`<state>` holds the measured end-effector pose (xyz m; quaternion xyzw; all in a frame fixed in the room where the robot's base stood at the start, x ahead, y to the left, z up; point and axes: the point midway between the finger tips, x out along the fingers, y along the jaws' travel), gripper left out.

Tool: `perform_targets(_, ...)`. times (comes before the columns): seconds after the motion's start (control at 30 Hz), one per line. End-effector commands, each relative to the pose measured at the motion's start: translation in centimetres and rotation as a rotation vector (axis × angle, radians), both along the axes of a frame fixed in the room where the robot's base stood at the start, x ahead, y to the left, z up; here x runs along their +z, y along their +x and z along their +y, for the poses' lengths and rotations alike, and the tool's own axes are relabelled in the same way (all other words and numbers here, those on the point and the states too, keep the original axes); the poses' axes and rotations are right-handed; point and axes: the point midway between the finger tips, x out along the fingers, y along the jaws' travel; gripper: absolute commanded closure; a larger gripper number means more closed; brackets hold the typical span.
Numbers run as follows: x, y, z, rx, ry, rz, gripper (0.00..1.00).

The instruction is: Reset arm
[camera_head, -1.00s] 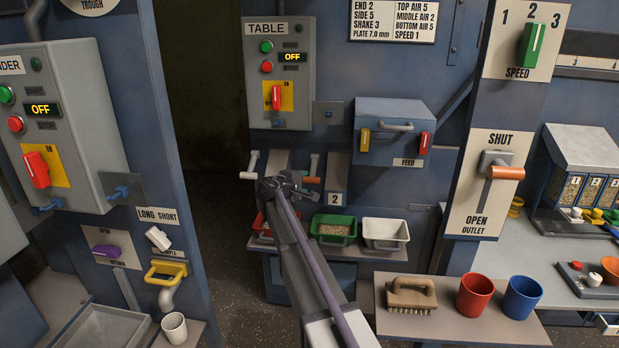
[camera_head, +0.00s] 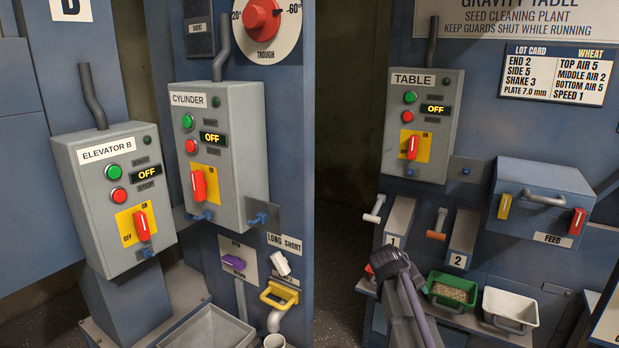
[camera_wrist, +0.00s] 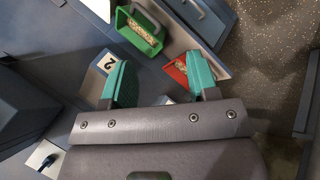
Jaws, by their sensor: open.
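My gripper (camera_wrist: 160,80) shows in the wrist view with its two teal fingers spread wide and nothing between them. Past the fingers lie a green tray (camera_wrist: 139,36) of grain, a red tray (camera_wrist: 177,73) partly hidden by the right finger, and a plate marked 2 (camera_wrist: 105,64). In the head view my arm reaches up from the bottom edge to just left of the green tray (camera_head: 433,294); its fingers cannot be made out there.
A white tray (camera_head: 510,307) stands right of the green one. The Elevator B box (camera_head: 112,190), Cylinder box (camera_head: 218,150) and Table box (camera_head: 422,125) all read OFF. A dark gap (camera_head: 345,150) separates the machines. Speckled floor (camera_wrist: 262,50) shows in the wrist view.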

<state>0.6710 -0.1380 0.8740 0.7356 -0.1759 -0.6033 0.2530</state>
Motion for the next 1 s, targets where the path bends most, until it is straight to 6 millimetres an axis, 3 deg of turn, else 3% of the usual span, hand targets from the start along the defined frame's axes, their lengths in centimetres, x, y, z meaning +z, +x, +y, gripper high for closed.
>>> perform_targets(0.03,1.2,-5.5,2.5,-0.047,0.13,0.029,0.46)
perform_targets(0.1,1.6,-11.1,6.3,-0.106,0.319,0.084,0.46)
perform_targets(0.2,3.1,-17.6,10.7,-0.142,0.52,0.159,0.46)
perform_targets(0.3,5.1,-21.4,13.3,-0.127,0.62,0.192,0.46)
perform_targets(0.37,5.9,-22.0,13.7,-0.118,0.622,0.194,0.46)
perform_targets(1.0,5.4,-21.3,13.8,-0.111,0.617,0.192,0.46)
